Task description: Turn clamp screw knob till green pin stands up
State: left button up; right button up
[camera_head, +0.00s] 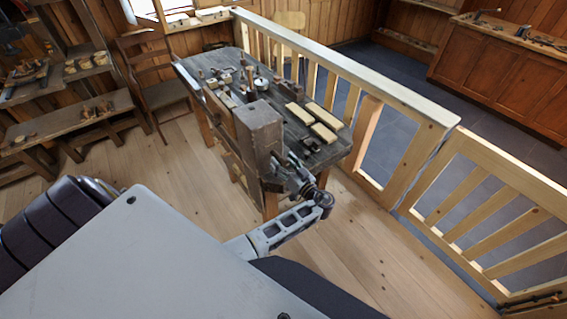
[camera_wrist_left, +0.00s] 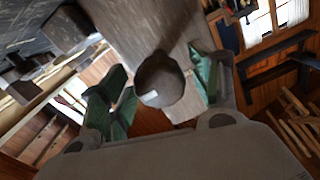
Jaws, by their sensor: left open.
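A dark round knob (camera_wrist_left: 160,78) stands between my left gripper's fingers (camera_wrist_left: 158,88) in the left wrist view, with a small pale patch on its lower edge. The green-padded fingers are spread on either side of it; the gripper is open and I cannot tell whether either pad touches the knob. A broad grey-brown wooden post (camera_wrist_left: 150,25) lies behind the knob. In the head view my left gripper (camera_head: 284,168) is at the near end of the workbench, beside the upright wooden post (camera_head: 260,130), which partly hides it. The knob cannot be made out there. I see no green pin. My right gripper is out of view.
The workbench (camera_head: 305,141) carries several pale wooden blocks (camera_head: 323,132) and small tools. A wooden railing (camera_head: 345,68) runs along its far side. A chair (camera_head: 160,90) and low benches stand at left. The plank floor (camera_head: 180,165) between is clear.

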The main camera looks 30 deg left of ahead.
pick_arm(q)
jog(key=shift+c, duration=0.2)
jog(key=c, duration=1)
jog(key=shift+m+b, duration=0.35)
jog(key=shift+m, duration=0.15)
